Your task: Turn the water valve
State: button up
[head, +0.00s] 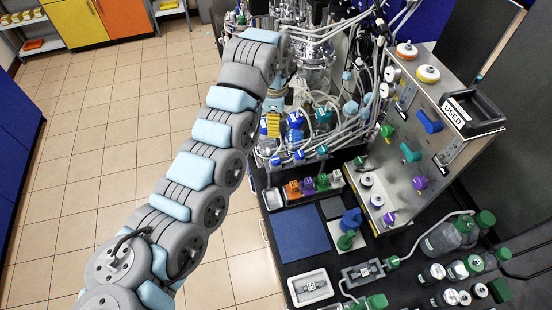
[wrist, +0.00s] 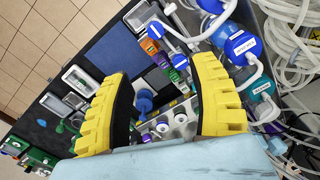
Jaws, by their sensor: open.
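The steel control panel (head: 410,130) in the head view carries a blue handle (head: 430,121), a teal handle (head: 411,152) and a purple handle (head: 420,182). I cannot read which one is the water valve. My gripper (wrist: 166,70) shows its two yellow-and-black fingers spread wide in the wrist view, with nothing held between them. Part of the panel (wrist: 180,128) shows beyond the fingers.
Bottles with blue caps (head: 295,120) and looping tubes crowd the area left of the panel. Small coloured clamps (head: 308,185) stand in a row on the black bench. A blue mat (head: 300,233) and white tray (head: 311,287) lie nearer. A "USED" bin (head: 474,113) tops the panel.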

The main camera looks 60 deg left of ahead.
jog(key=p, duration=0.3)
send_near(274, 159)
notch_tip(274, 159, down, 10)
jog(key=shift+w+r, duration=0.1)
jog(key=shift+r, duration=0.05)
dwell(0.3)
jog(key=shift+c, duration=0.3)
grip_shut()
